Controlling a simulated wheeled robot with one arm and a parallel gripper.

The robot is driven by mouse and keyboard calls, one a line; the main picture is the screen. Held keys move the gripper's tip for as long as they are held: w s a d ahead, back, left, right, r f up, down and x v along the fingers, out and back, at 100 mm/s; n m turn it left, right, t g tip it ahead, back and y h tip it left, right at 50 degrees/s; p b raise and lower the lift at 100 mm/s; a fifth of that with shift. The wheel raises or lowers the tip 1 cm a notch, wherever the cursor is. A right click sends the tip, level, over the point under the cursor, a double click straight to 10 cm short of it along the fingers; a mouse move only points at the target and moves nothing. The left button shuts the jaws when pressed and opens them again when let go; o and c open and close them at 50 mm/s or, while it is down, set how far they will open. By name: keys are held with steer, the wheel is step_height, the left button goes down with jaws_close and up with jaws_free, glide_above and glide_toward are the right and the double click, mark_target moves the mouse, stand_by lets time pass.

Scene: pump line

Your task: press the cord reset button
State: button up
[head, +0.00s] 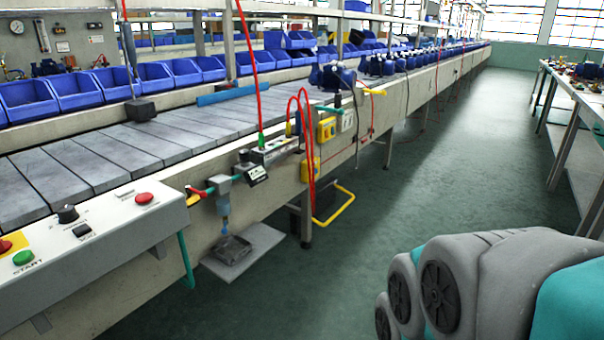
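A light grey control panel (110,240) stands at the lower left of the head view, along the conveyor's near side. It carries a green button marked START (23,258), a red knob on a yellow plate (8,244) cut by the left edge, a black rotary knob (67,213), a small black control (82,230) and a red button (144,198). I cannot read any label naming a cord reset button. My gripper is not in view; part of my arm shows at the lower right.
The conveyor (145,140) runs from the left to the far right, with blue bins (80,90) behind it. Red hoses and a yellow bar (335,205) stick out on its aisle side. A grey tray (234,249) sits low. Green floor (430,170) is clear toward a workbench (575,85).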

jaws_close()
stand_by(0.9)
